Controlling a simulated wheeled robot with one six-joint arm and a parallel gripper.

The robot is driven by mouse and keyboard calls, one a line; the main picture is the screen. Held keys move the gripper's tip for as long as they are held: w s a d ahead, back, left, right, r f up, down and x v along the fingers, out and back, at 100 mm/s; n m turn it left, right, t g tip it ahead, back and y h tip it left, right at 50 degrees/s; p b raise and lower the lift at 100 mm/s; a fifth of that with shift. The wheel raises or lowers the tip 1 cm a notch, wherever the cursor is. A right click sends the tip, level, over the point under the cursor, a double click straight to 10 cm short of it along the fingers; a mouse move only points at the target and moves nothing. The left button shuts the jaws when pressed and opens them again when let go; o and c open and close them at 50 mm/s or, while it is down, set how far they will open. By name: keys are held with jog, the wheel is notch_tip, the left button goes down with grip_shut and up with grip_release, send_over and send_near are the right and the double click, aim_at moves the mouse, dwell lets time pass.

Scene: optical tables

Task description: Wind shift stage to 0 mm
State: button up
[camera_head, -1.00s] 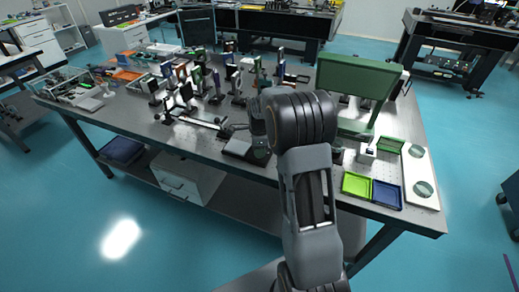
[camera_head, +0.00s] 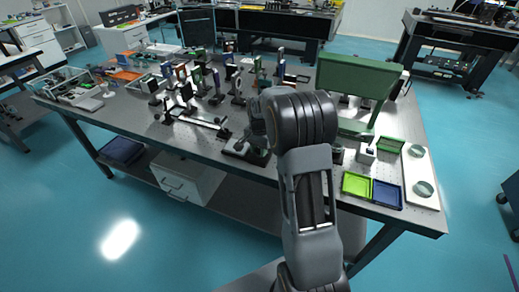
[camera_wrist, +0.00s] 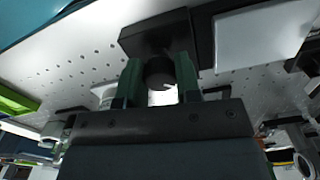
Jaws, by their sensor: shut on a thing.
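The shift stage (camera_head: 240,151) is a low dark unit at the table's front edge in the head view, partly hidden by my arm. In the wrist view its dark block (camera_wrist: 160,38) lies just beyond the fingers. A round dark knob (camera_wrist: 159,72) sits between the two green fingers of my gripper (camera_wrist: 158,78), which is shut on it. In the head view the fingers are hidden behind my wrist. No scale or millimetre reading can be made out.
Mounted optics (camera_head: 187,92) crowd the table behind and left of the stage. A green panel (camera_head: 358,78) stands to the right. A yellow-green tray (camera_head: 356,185) and a blue tray (camera_head: 387,194) lie at the front right. A white plate (camera_wrist: 262,36) lies beside the block.

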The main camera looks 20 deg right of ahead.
jog(key=n, duration=0.4)
jog(key=shift+r+n, duration=0.1)
jog(key=shift+n, duration=0.2)
jog(key=n, duration=0.3)
jog(key=shift+n, duration=0.4)
jog(key=n, duration=0.3)
jog(key=shift+n, duration=2)
jog(key=shift+w, duration=0.1)
jog(key=o, duration=0.9)
notch_tip(320, 180, up, 14)
jog(key=shift+f, duration=0.15)
